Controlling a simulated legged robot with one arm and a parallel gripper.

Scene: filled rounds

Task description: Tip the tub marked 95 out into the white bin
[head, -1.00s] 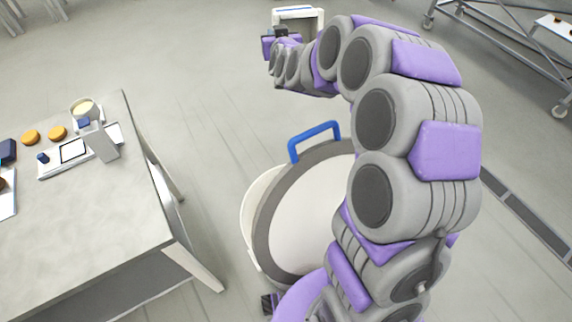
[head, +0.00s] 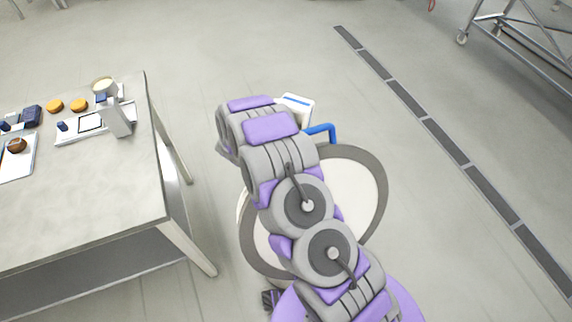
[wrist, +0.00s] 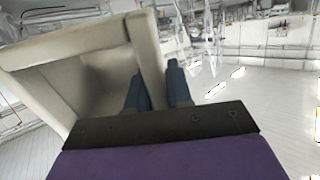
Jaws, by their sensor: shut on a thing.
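The white bin (head: 370,178) stands on the floor in the middle of the head view. My gripper (wrist: 155,90) shows in the wrist view, shut on the wall of a pale tub (wrist: 60,47), one dark blue finger inside and one outside. In the head view, a corner of the tub (head: 296,105) shows beyond my arm, near the handle's far side. I cannot read its mark or tell what it holds.
A metal frame trolley (head: 515,35) stands far right. A dark floor strip (head: 445,142) runs along the right; the floor around is clear.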

